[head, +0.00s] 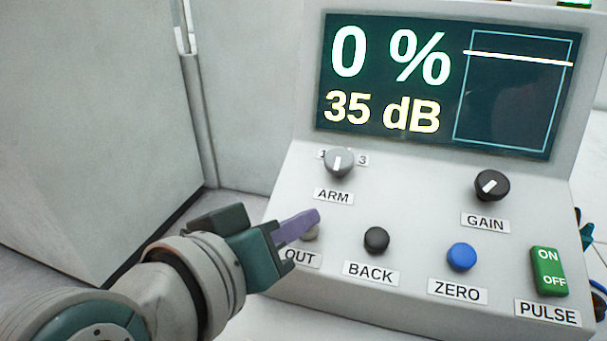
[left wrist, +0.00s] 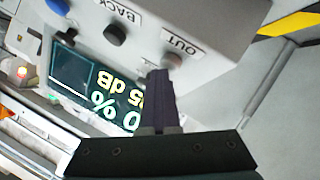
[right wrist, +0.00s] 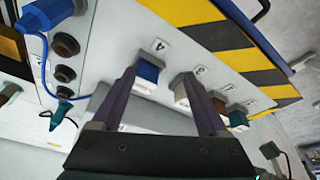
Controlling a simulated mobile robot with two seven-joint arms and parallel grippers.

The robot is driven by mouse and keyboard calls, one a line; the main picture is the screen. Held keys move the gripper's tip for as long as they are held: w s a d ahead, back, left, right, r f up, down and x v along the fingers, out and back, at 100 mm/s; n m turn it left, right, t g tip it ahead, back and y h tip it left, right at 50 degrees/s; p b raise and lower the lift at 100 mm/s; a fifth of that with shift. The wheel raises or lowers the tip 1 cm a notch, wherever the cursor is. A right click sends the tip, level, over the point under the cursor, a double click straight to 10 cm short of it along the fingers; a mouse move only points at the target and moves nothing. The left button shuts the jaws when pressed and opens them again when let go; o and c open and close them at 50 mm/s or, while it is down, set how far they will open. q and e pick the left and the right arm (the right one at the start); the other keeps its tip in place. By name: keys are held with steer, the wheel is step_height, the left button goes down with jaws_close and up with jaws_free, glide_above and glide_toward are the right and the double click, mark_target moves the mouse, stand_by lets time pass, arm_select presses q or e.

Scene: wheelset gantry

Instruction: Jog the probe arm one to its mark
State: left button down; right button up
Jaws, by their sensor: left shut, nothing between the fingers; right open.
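The sloped control console (head: 400,215) fills the head view, and its screen (head: 450,85) reads 0 % and 35 dB. The grey ARM knob (head: 340,162) sits between marks 1 and 3, with its white line roughly upright. My left gripper (head: 312,217) is shut and empty, its purple fingertips over the OUT button (head: 310,235), partly hiding it. In the left wrist view the OUT button (left wrist: 172,60) shows just beside the fingertips; I cannot tell whether they touch. The BACK button (head: 376,240) is to the right. My right gripper (right wrist: 160,78) is open.
A black GAIN knob (head: 491,186), blue ZERO button (head: 461,257) and green PULSE switch (head: 548,271) are on the console's right. In the right wrist view, a numbered panel (right wrist: 130,35) with coloured parts and a blue cable (right wrist: 42,70) lies beyond the fingers.

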stand_by(0.7)
arm_select(q)
steer(key=shift+s+a+r+p, duration=0.1)
steer(key=shift+s+r+p, duration=0.05)
steer(key=shift+r+p, duration=0.5)
arm_select(e)
steer(key=shift+d+r, duration=0.1)
steer(key=shift+r, duration=0.65)
arm_select(q)
steer(key=shift+s+r+p, duration=0.15)
steer(key=shift+s+p, duration=0.05)
steer(key=shift+p, duration=0.3)
arm_select(e)
steer(key=shift+r, duration=0.45)
arm_select(q)
steer(key=r+p, duration=0.1)
steer(key=p, duration=0.1)
steer(key=s+r+p, duration=0.1)
steer(key=r+p, duration=0.1)
steer(key=s+r+p, duration=0.1)
steer(key=p, duration=0.1)
steer(key=shift+a+r, duration=0.35)
arm_select(e)
step_height(320, 180, up, 6)
steer(key=shift+f, duration=0.1)
